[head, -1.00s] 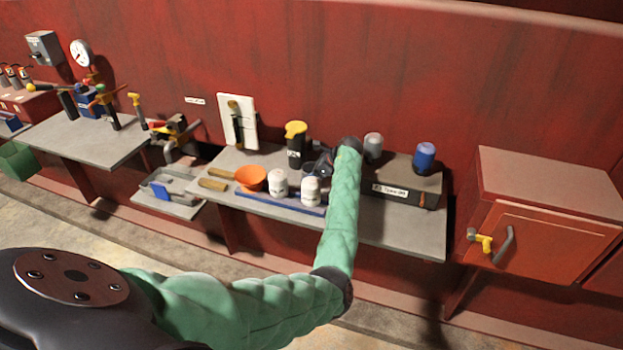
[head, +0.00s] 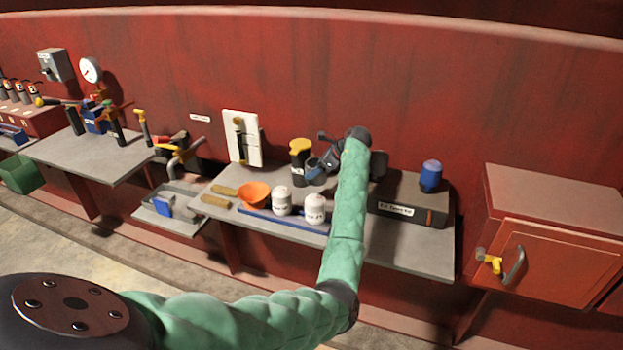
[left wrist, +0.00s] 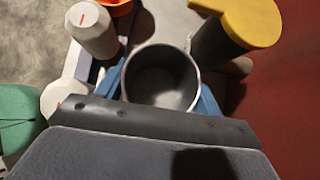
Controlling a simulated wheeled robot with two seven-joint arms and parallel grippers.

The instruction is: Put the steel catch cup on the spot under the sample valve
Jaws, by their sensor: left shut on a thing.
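The steel catch cup (left wrist: 160,72) is round, grey and open at the top. In the left wrist view it sits between the two blue fingers of my left gripper (left wrist: 161,92), which is shut on it. In the head view my left gripper (head: 322,163) is over the back of the middle shelf, just right of a yellow-topped black container (head: 300,161); the cup (head: 313,168) is small and dark there. A valve with a red and yellow handle (head: 177,148) stands left of this shelf, above a low grey tray (head: 183,222). The spot itself is not clear. My right gripper is not in view.
White bottles (head: 315,209) and an orange funnel (head: 254,194) stand in front of and left of the gripper. A dark box (head: 408,208) with a blue-capped item (head: 430,176) lies right. A white wall panel (head: 242,139) rises behind. The shelf's front right is clear.

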